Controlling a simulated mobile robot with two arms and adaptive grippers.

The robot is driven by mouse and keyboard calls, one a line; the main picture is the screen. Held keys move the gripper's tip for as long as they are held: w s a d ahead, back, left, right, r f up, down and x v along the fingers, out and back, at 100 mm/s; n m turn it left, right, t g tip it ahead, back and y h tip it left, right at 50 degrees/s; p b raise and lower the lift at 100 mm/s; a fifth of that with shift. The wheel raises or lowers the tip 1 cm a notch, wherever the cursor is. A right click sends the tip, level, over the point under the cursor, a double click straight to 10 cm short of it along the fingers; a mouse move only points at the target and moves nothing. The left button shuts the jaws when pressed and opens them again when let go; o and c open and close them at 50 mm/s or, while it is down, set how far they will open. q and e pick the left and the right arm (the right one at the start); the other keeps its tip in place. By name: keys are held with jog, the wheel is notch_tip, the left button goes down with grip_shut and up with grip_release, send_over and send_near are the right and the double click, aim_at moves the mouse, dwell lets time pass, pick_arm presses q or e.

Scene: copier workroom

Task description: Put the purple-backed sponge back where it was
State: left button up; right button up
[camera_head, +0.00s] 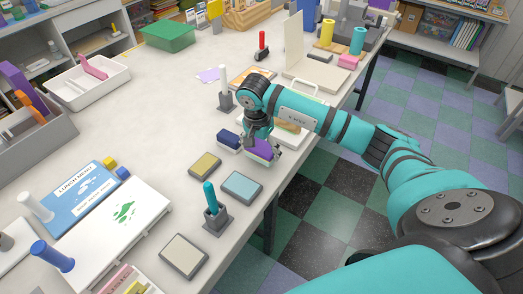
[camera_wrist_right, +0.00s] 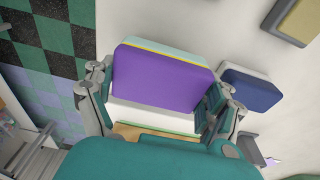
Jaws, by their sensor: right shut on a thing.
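The purple-backed sponge (camera_head: 262,149) is between the fingers of my right gripper (camera_head: 263,143), near the table's right edge. In the right wrist view the sponge (camera_wrist_right: 168,75) shows its broad purple face, with a thin yellow line and a pale green layer along its far side. The right gripper (camera_wrist_right: 160,100) is shut on it, one finger at each end. I cannot tell whether the sponge touches the table. A dark blue-backed block (camera_head: 229,140) is just left of it, also seen in the right wrist view (camera_wrist_right: 252,90). My left gripper is not in view.
Nearer on the table (camera_head: 140,75) are a yellow-topped pad (camera_head: 205,164), a blue-grey pad (camera_head: 242,187), a teal-handled stamp in a grey holder (camera_head: 212,208) and a beige pad (camera_head: 184,256). A white-handled post (camera_head: 225,85) stands beyond the blue block. Clear tabletop lies to the left.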

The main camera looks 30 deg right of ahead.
aim_at(258, 149)
notch_tip(258, 149, down, 2)
jog(key=shift+f+p, duration=0.1)
jog(key=shift+p, duration=0.2)
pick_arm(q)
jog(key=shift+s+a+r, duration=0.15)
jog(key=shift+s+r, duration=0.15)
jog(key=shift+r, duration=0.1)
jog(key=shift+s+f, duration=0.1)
pick_arm(e)
jog(key=o, duration=1.4)
jog(key=shift+f, duration=0.1)
jog(key=r+b, duration=0.1)
jog(key=r, duration=0.2)
jog(key=a+r+b, duration=0.1)
jog(key=r, duration=0.3)
jog(key=r+b, duration=0.1)
jog(key=r, duration=0.3)
jog(key=shift+s+a+r, duration=0.1)
jog(key=shift+s+a, duration=0.1)
jog(key=shift+a, duration=0.05)
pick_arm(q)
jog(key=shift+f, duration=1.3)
pick_arm(e)
jog(key=shift+r, duration=0.45)
